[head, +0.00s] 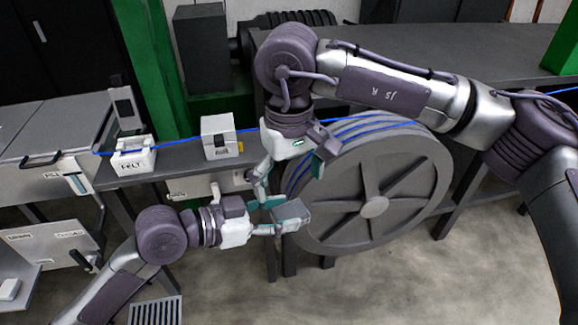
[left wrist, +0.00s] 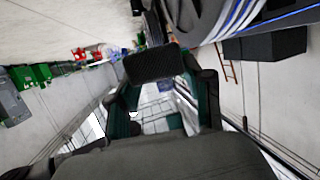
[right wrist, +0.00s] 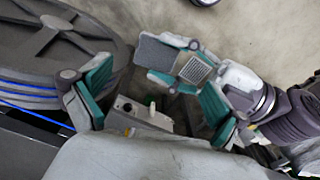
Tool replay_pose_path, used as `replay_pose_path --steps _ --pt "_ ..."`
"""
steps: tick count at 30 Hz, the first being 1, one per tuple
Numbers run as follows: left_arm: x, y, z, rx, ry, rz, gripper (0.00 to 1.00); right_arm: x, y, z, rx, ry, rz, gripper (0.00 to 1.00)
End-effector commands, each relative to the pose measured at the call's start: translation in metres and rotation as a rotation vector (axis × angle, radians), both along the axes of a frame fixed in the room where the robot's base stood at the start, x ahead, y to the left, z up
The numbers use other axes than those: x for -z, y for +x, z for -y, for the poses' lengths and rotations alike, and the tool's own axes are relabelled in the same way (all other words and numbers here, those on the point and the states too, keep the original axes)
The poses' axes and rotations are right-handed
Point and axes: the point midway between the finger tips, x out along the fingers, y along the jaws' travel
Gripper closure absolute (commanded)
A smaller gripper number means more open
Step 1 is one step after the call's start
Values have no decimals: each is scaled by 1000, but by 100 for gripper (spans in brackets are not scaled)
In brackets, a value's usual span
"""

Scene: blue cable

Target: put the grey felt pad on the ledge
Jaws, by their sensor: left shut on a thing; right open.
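The grey felt pad (head: 291,215) is a small flat square, held in front of the left side of the big grey reel. My left gripper (head: 271,216) is shut on it. The pad also shows dark between the fingertips in the left wrist view (left wrist: 152,64), and at the top in the right wrist view (right wrist: 156,52). My right gripper (head: 290,174) is open and empty, just above the pad and apart from it; its spread fingers show in the right wrist view (right wrist: 156,92). I cannot tell for certain which surface is the ledge; a dark narrow bench (head: 182,155) runs behind.
The grey reel (head: 374,206) with blue cable stands close to both grippers. A blue cable (head: 188,143) runs left from it over the bench. A grey cabinet (head: 50,140) is at left.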

Motion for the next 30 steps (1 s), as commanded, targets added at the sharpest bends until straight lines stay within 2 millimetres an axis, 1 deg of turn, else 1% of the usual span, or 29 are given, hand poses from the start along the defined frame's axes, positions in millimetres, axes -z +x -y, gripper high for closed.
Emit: replay_pose_path --steps 1,6,9,13,18,26,28,30 --pt "0 0 0 0 0 0 67 11 -1 1 1 0 -4 2" --pt "0 0 0 0 0 0 67 44 -1 1 2 0 -4 2" --pt "0 0 0 0 0 0 67 60 -1 0 3 2 -5 2" --pt "0 0 0 0 0 0 67 75 0 0 4 3 -4 2" --pt "0 0 0 0 0 0 67 85 0 0 3 3 -3 2" --pt "0 0 0 0 0 0 67 86 0 0 4 3 -3 2" --pt "0 0 0 0 0 0 67 86 0 0 4 3 -3 10" --pt "0 0 0 0 0 0 67 86 0 0 4 3 -3 22"
